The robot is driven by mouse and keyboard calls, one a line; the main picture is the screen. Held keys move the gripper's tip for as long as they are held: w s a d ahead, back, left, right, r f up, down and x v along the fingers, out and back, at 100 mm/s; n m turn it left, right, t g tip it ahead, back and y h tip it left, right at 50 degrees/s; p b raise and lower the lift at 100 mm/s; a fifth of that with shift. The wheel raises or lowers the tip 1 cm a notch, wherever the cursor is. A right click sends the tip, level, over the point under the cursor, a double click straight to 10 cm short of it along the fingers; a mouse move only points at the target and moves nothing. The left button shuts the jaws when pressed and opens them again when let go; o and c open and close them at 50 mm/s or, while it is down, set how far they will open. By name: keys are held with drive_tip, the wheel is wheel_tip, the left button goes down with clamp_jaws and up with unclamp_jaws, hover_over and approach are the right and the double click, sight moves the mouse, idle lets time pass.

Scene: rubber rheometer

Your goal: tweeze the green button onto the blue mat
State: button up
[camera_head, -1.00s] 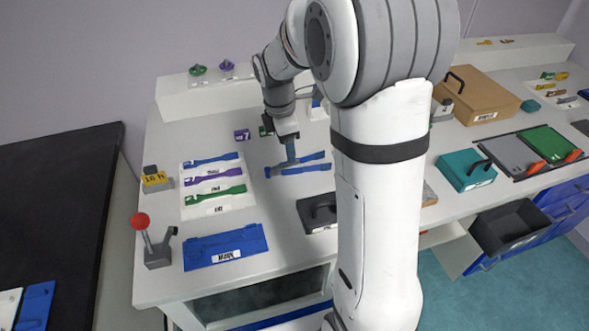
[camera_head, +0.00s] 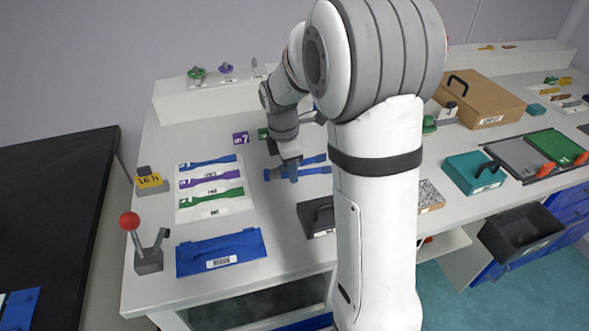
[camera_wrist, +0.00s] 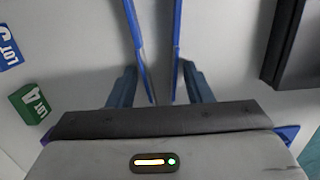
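A green round piece (camera_head: 197,73), which looks like the green button, sits on the raised back ledge at the left. The blue mat (camera_head: 244,244) lies flat at the front left of the bench, with a white label. Blue tweezers (camera_head: 315,170) lie on the bench; in the wrist view their two long arms (camera_wrist: 177,45) run apart from each other. My gripper (camera_head: 286,176) is lowered over them. In the wrist view my gripper's fingers (camera_wrist: 160,88) stand open on both sides of the tweezers, with narrow gaps visible. The arm hides part of the bench.
A purple round piece (camera_head: 226,68) stands beside the green one. A white tray (camera_head: 238,206) holds blue, purple and green strips. A red-knobbed lever (camera_head: 130,221) stands front left. A dark block (camera_head: 316,213) lies close to my gripper. Lot cubes (camera_wrist: 30,103) stand left in the wrist view.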

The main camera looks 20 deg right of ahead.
drive_tip(key=c, duration=0.4)
drive_tip(key=shift+c, duration=0.2)
drive_tip(key=shift+r, duration=0.1)
wheel_tip(320, 180, up, 12)
drive_tip(key=p, duration=0.9)
drive_tip(key=shift+p, duration=0.35)
